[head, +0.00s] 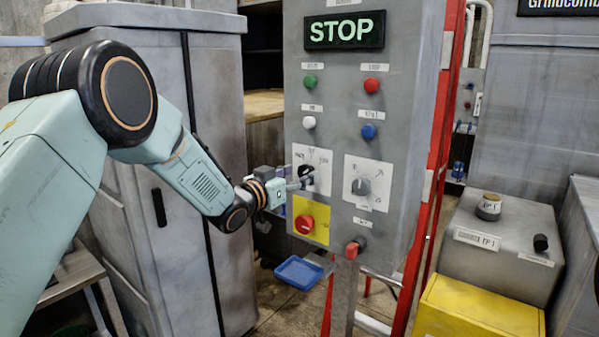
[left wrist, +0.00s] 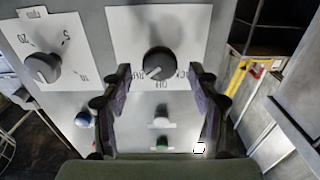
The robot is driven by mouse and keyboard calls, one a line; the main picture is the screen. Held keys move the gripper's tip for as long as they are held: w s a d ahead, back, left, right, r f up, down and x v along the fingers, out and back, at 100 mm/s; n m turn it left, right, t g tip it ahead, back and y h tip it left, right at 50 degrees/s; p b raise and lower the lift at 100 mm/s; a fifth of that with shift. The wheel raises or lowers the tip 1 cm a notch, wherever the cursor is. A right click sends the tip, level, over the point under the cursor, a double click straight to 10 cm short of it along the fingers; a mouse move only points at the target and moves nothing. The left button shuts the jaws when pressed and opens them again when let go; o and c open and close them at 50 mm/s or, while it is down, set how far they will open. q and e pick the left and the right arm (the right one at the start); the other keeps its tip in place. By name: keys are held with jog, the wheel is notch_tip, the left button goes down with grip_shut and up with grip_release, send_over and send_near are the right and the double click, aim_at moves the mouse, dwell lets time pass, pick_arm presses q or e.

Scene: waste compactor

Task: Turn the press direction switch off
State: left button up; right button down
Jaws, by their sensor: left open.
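The press direction switch, a black rotary knob (head: 306,172) on a white plate, is on the grey control panel. In the left wrist view the knob (left wrist: 159,62) shows inverted, with OFF readable below it and other lettering partly hidden or blurred. A pale mark on the knob seems to point down and to the left there. My left gripper (head: 296,184) is at the switch plate. In the left wrist view its open fingers (left wrist: 159,74) stand on both sides of the knob, with gaps showing. My right gripper is not in view.
A second, grey dial (head: 361,187) sits right of the switch, with a red emergency button (head: 305,224) on yellow below. Green, red, white and blue buttons are above, under a lit STOP sign (head: 345,30). A grey cabinet (head: 165,180) stands left. A blue tray (head: 299,272) is low behind.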

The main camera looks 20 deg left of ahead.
pick_arm(q)
jog(key=shift+w+d, duration=0.15)
jog(key=shift+w, duration=0.25)
jog(key=shift+c, duration=0.5)
jog(key=c, duration=1.1)
